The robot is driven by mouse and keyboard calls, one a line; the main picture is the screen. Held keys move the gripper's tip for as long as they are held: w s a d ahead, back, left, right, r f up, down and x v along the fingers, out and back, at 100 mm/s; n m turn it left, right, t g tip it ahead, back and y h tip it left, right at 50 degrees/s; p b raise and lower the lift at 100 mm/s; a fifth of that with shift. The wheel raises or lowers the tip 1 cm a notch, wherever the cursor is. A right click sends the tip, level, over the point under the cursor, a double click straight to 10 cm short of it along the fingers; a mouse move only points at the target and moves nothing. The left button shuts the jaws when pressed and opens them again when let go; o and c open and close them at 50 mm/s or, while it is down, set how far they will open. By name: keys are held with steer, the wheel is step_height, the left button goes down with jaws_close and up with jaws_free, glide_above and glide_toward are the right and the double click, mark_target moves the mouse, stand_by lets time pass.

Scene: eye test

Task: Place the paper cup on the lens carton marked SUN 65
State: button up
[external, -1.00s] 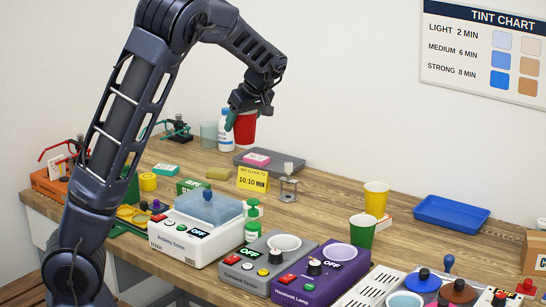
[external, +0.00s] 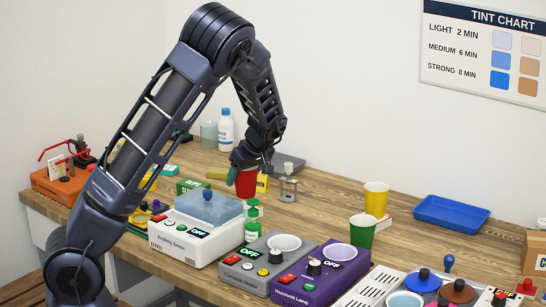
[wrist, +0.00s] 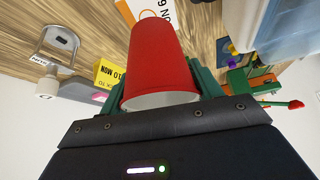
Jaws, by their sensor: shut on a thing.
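My gripper (external: 246,168) is shut on a red paper cup (external: 246,187), held upright with its mouth toward the gripper. In the wrist view the cup (wrist: 158,62) sits between the green fingers, its narrow base pointing away. I cannot tell its clearance above the table. A white carton face (wrist: 130,8) with an orange mark and part of "NO" and "9" shows past the cup's base, partly hidden by it. I cannot read SUN 65 in either view. A small box (external: 386,222) behind the yellow and green cups is mostly hidden.
The white ultrasonic unit (external: 180,238) and a green pump bottle (external: 252,222) stand in front. A yellow cup (external: 376,196) and green cup (external: 362,231) stand right. Bare table lies between stand and cups.

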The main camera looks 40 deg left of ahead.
mark_target(244, 184)
steer(key=shift+f, duration=1.65)
steer(key=o, duration=1)
steer(key=shift+f, duration=0.1)
steer(key=shift+c, duration=0.2)
